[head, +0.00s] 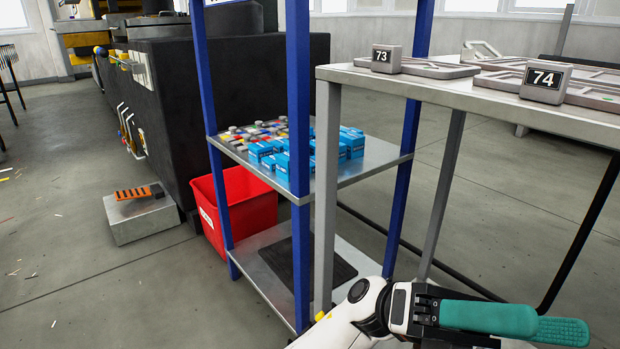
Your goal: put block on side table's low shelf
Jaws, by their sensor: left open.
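My left gripper (548,327) is at the lower right, in front of the grey table's legs, with its teal fingers pointing right. It is open and I see nothing held in it. A blue-posted rack (384,172) stands left of centre. Its low shelf (270,289) is bare metal with a dark mat (309,263) on it. Grey number blocks marked 73 (386,58) and 74 (545,82) sit on the grey table (420,84). I cannot tell which block the task means. My right gripper is out of view.
The rack's middle shelf holds several blue boxes (293,165) and small coloured parts. A red bin (240,205) stands beside the rack. A grey step (140,216) with an orange item (134,193) is farther left. Open floor lies at the left.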

